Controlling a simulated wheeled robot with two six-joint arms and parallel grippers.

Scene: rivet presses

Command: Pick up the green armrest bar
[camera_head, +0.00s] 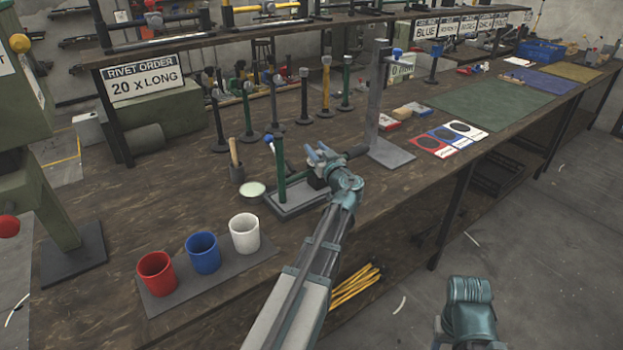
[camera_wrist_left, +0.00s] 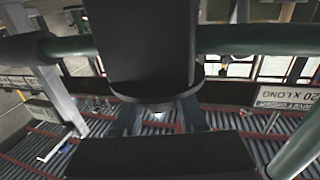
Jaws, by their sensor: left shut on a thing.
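My left gripper (camera_head: 325,165) is low over the bench at a small grey-based fixture (camera_head: 300,207) with an upright green post (camera_head: 281,172). In the left wrist view, its fingers close around a dark rounded part in the middle. The green armrest bar (camera_wrist_left: 250,40) runs across that view on both sides of a black block (camera_wrist_left: 140,45), which hides its middle. In the head view, a dark bar end (camera_head: 357,152) sticks out to the right of the gripper. The exact contact is hidden.
A grey upright stand (camera_head: 380,110) is close to the right of the gripper. Several upright bars, including a yellow one (camera_head: 326,85), stand behind. Red (camera_head: 156,273), blue (camera_head: 203,252) and white (camera_head: 245,233) cups are at the front left. A green mat (camera_head: 495,108) lies farther right.

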